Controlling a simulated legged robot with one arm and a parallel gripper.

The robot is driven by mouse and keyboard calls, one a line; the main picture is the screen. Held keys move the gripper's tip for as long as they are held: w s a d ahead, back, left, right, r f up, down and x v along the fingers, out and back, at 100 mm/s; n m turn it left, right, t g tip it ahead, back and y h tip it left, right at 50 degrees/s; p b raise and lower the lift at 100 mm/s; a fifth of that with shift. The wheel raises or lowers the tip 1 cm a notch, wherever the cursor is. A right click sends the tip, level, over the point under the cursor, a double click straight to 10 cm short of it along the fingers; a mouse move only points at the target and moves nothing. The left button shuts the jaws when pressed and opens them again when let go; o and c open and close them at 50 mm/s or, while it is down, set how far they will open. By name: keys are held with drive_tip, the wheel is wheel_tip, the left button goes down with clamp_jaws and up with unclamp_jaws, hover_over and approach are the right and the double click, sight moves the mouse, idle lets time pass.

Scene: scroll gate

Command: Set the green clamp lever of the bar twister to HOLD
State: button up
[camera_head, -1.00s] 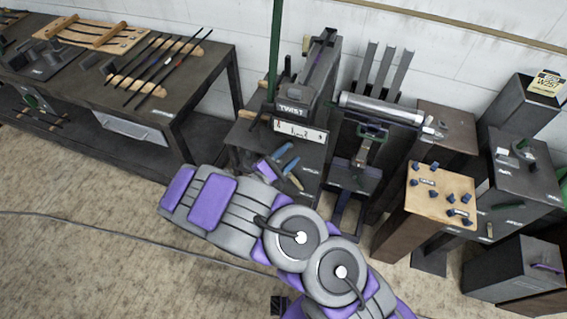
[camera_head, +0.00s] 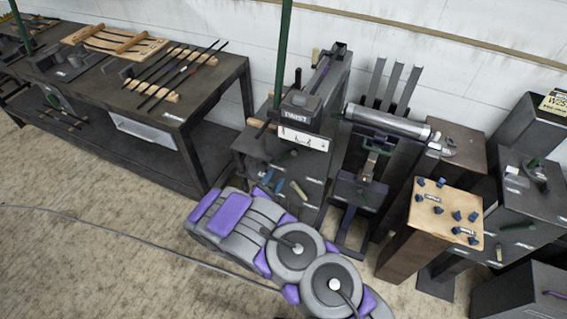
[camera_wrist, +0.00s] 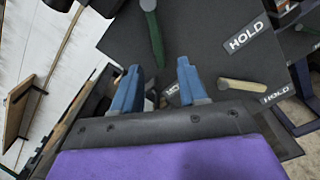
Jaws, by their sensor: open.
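The bar twister (camera_head: 306,112), marked TWIST, stands in the middle of the head view. In the wrist view its dark front panel carries the green clamp lever (camera_wrist: 155,38), hanging down from a grey pivot at the top. A HOLD label (camera_wrist: 248,36) lies to the right of the lever. My gripper (camera_wrist: 160,68) is open, with one blue finger on each side of the lever's lower end in the picture. Whether the fingers reach the lever's depth cannot be told.
A tan lever (camera_wrist: 243,87) sits right of my gripper, beside another HOLD label (camera_wrist: 277,94). A partly hidden label shows behind the right finger. A dark workbench (camera_head: 185,128) stands left, and a wooden-topped stand (camera_head: 448,206) right. Floor in front is open.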

sight(285, 159)
drive_tip(key=x, duration=0.2)
drive_tip(key=b+x, duration=0.1)
drive_tip(key=x, duration=0.2)
drive_tip(key=a+x, duration=0.1)
drive_tip(key=x, duration=0.2)
drive_tip(key=shift+w+d+f+b, duration=0.1)
drive_tip(key=shift+w+f+b, duration=0.05)
drive_tip(key=shift+w+b, duration=0.15)
drive_tip(key=shift+w+d, duration=0.3)
drive_tip(key=shift+d, duration=0.25)
drive_tip(key=shift+a, duration=0.25)
drive_tip(key=c, duration=0.4)
clamp_jaws()
drive_tip(key=shift+d, duration=0.1)
